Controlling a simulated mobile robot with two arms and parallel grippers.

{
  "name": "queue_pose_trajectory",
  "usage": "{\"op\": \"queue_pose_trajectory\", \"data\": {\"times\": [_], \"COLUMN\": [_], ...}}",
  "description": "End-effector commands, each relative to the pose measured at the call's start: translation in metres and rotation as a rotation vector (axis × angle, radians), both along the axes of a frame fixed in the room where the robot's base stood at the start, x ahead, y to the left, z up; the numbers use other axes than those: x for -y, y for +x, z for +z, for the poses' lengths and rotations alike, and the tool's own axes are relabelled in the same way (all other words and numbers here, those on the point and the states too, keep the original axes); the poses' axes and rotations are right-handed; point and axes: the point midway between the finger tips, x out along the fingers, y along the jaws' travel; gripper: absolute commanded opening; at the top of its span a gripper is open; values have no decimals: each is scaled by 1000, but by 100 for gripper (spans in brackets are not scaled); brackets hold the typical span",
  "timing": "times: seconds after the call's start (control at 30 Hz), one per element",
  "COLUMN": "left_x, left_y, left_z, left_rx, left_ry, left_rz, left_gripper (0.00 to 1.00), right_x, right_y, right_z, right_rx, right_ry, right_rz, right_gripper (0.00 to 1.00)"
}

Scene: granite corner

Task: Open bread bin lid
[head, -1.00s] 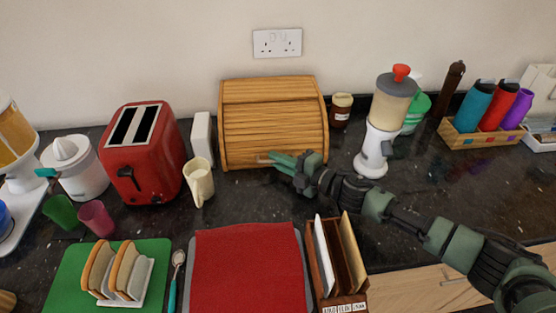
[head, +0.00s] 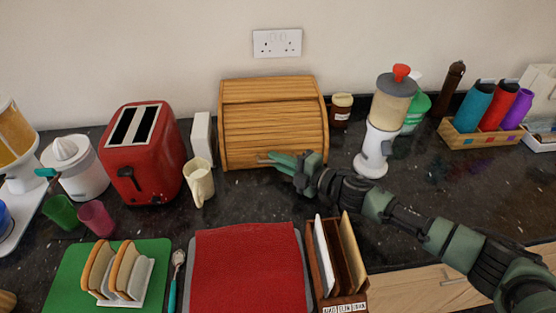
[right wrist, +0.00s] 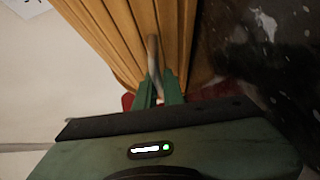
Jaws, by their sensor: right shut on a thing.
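The wooden bread bin (head: 272,118) stands against the wall at the back middle of the counter. Its slatted roll lid (head: 270,140) is down over the front. My right gripper (head: 270,158) is at the lower front of the lid, shut on the small metal handle (head: 262,158). In the right wrist view the green fingers (right wrist: 160,92) close around the pale handle bar (right wrist: 153,55), with the lid slats (right wrist: 125,35) just beyond. The inside of the bin is hidden. My left gripper is out of view.
A red toaster (head: 141,152), a white box (head: 201,137) and a cream jug (head: 198,182) stand left of the bin. A brown jar (head: 341,110) and a blender (head: 383,120) stand to its right. A red mat (head: 248,268) and a file rack (head: 338,262) lie in front.

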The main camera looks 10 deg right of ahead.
Motion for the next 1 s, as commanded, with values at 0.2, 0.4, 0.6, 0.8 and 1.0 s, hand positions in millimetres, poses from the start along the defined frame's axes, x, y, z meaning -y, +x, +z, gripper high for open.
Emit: {"op": "queue_pose_trajectory", "data": {"times": [0.2, 0.4, 0.6, 0.8, 1.0], "left_x": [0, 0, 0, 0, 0], "left_y": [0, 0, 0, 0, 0], "left_z": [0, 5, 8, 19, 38], "left_rx": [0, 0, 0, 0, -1], "left_ry": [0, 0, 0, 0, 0], "left_rz": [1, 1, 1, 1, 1], "left_gripper": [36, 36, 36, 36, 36], "right_x": [0, 0, 0, 0, -1], "right_y": [-1, 0, 2, 5, 13], "right_z": [-2, 3, 8, 20, 42], "right_rx": [-4, -3, 1, 3, 5], "right_ry": [-2, -1, 0, 0, 1], "right_rz": [1, 1, 1, 1, 1], "right_gripper": [0, 0, 0, 0, 0]}}
